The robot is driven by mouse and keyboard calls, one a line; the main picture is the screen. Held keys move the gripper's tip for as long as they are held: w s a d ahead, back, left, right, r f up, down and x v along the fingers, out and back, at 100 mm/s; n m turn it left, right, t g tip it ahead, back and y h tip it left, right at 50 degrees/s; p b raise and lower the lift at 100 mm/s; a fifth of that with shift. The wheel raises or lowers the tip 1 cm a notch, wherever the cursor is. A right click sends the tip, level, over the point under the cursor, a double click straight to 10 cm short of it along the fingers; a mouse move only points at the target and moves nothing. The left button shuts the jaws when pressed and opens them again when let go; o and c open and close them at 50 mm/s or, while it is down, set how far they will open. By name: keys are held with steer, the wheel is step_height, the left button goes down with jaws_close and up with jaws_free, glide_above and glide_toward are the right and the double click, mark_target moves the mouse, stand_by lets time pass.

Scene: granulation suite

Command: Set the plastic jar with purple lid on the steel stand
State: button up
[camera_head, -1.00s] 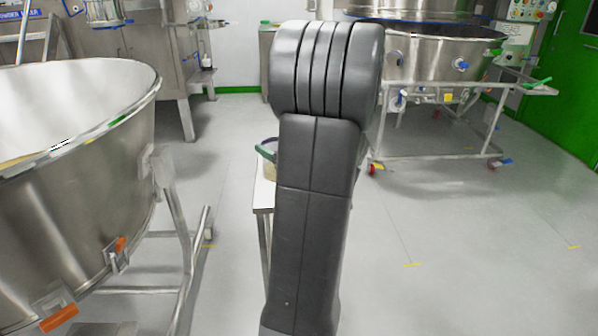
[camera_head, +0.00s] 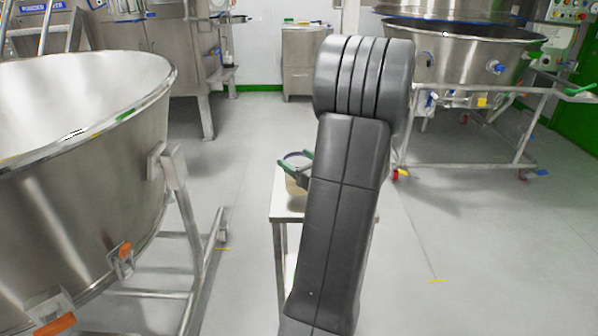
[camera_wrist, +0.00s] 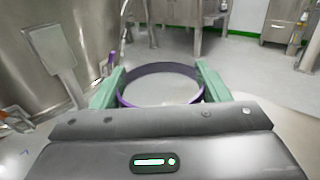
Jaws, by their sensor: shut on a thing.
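The plastic jar (camera_head: 296,186) shows partly behind my arm in the head view, at the top of the steel stand (camera_head: 287,207). In the wrist view the jar's purple-rimmed round lid (camera_wrist: 160,70) sits between the green fingers of my gripper (camera_wrist: 160,85). My gripper also shows in the head view (camera_head: 297,168), shut on the jar. My arm hides the jar's right side and much of the stand. I cannot tell whether the jar's base touches the stand's top.
A large steel bowl on a frame (camera_head: 85,210) stands close on the left. Another wheeled steel vessel (camera_head: 460,55) stands at the back right. A steel cabinet (camera_head: 306,62) is at the back wall. The floor (camera_head: 490,250) on the right is clear.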

steer(key=shift+f, duration=1.1)
steer(key=shift+f+b, duration=0.2)
steer(key=shift+b, duration=0.2)
steer(key=o, duration=1.3)
steer(key=shift+r, duration=0.1)
steer(key=shift+r+p, duration=0.25)
steer(key=shift+p, duration=0.05)
steer(key=p+v, duration=0.2)
steer(key=v, duration=1)
steer(key=shift+f, duration=0.15)
